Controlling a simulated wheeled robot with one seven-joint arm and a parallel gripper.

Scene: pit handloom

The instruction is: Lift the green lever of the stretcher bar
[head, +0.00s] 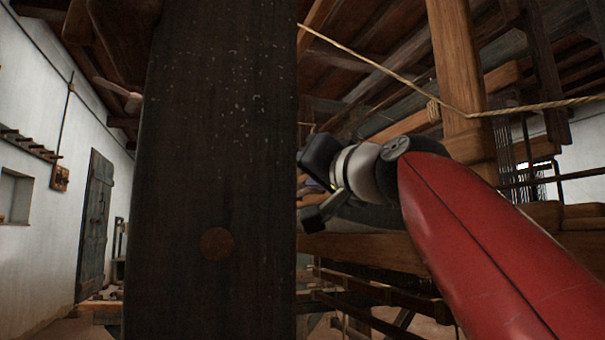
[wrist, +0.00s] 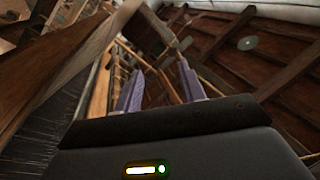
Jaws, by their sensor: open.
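I see no green lever in either view, and I cannot make out the stretcher bar. My gripper (head: 311,187) is at the end of my red arm, just right of the dark post in the head view, and the post's edge may hide part of it. In the wrist view its two pale purple fingers (wrist: 161,92) stand apart with nothing between them. Beyond them are wooden beams and the ceiling.
A broad dark wooden post (head: 215,130) fills the left middle of the head view, close to me. Loom beams and a rope (head: 395,75) lie behind my arm. White warp threads (wrist: 45,125) show at the left in the wrist view. A blue-grey door (head: 97,225) stands far left.

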